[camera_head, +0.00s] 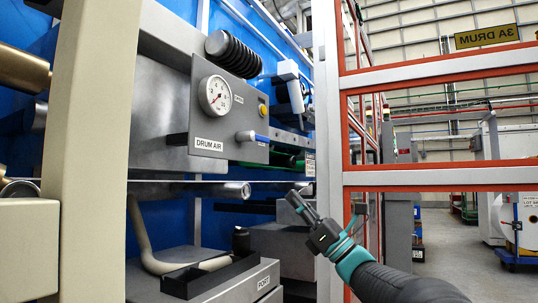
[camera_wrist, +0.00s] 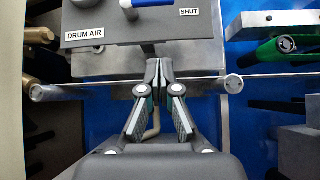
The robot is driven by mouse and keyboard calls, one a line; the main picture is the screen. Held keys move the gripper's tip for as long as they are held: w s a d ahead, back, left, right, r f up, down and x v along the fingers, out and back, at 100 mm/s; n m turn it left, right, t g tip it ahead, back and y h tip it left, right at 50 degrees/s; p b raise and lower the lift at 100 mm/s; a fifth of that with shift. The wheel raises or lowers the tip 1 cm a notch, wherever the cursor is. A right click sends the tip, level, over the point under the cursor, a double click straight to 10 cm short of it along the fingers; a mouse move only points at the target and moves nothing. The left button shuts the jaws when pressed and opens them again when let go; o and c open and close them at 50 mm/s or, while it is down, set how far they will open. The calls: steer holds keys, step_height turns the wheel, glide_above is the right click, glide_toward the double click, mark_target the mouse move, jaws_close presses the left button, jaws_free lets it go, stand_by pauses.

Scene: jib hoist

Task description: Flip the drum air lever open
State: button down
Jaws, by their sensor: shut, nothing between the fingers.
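The grey DRUM AIR panel (camera_head: 225,115) carries a small lever with a silver hub and a blue handle (camera_head: 262,138) at its lower right. In the head view the handle points right. The wrist view shows part of the blue lever (camera_wrist: 126,4) at the top edge, cut off by the frame, left of a SHUT label (camera_wrist: 189,12). My gripper (camera_head: 295,197) is below and to the right of the lever in the head view, apart from it. In the wrist view its fingertips (camera_wrist: 158,66) are together and empty, below the panel's lower edge.
A round gauge (camera_head: 215,95) and a yellow button (camera_head: 262,109) sit on the panel. A horizontal metal pipe (camera_head: 190,190) runs below it, above a PORT block (camera_head: 262,283). An orange and grey frame (camera_head: 440,180) stands close on the right.

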mark_target(254, 138)
stand_by(0.4)
steer(key=s+d+r+p+x, duration=0.1)
steer(key=p+x, duration=0.3)
steer(key=x, duration=0.8)
steer(key=shift+w+r, duration=0.2)
steer(key=shift+r, duration=0.55)
steer(key=shift+n+g+y+b, duration=0.3)
steer(key=shift+n+g, duration=0.1)
steer(key=shift+n, duration=0.1)
